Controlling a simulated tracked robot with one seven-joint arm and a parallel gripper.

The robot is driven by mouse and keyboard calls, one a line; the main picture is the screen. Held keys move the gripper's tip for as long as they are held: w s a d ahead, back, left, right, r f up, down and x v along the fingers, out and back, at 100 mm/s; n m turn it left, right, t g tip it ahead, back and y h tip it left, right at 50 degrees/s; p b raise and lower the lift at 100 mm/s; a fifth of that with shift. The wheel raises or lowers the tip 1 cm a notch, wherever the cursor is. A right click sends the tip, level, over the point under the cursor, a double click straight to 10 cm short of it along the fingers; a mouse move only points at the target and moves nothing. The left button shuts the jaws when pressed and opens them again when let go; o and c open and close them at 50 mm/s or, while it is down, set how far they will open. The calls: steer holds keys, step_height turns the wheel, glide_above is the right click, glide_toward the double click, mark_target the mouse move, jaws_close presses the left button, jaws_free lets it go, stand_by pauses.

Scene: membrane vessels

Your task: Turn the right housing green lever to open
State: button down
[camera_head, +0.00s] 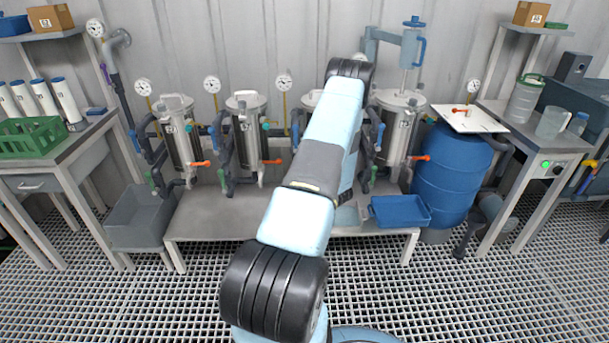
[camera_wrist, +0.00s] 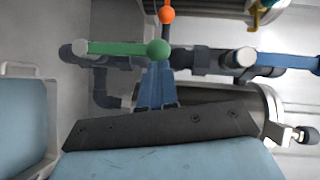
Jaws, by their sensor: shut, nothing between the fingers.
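A small part of the green lever (camera_head: 373,173) also shows low beside the housing in the head view. My gripper (camera_wrist: 159,72) is shut and empty, its blue fingers pointing at the lever close to the knob. I cannot tell whether they touch. In the head view my gripper is hidden behind my arm.
An orange knob (camera_wrist: 167,14) lies just beyond the green one, and a blue lever (camera_wrist: 285,60) is to the right. In the head view, a blue tray (camera_head: 400,211) and a blue barrel (camera_head: 446,180) stand close to the right housing. Dark pipes crowd around it.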

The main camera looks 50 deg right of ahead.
steer(key=s+d+v, duration=0.1)
steer(key=d+v, duration=0.1)
steer(key=v, duration=1.1)
steer(key=shift+d, duration=0.35)
steer(key=shift+w+r, duration=0.15)
steer(key=shift+w, duration=0.05)
